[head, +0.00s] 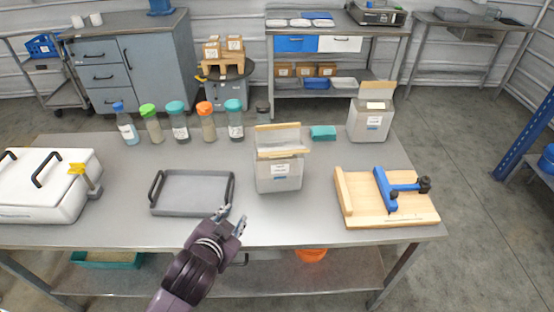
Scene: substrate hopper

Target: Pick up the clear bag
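I cannot make out a clear bag with certainty. A pale grey, box-like container (279,174) with a white label and a tan open top stands upright at the middle of the metal table. A similar container (369,124) with a raised flap stands at the back right. My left gripper (231,219) is over the table's front part, just right of the grey tray's front corner and left of the middle container. Its fingers are apart, with nothing seen between them. My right gripper is out of view.
A grey tray (192,209) with handles and a white lidded box (40,205) are on the left. Several capped bottles (180,127) line the back. A wooden board with a blue clamp (387,198) lies right. A teal block (323,132) lies behind. The table's front middle is clear.

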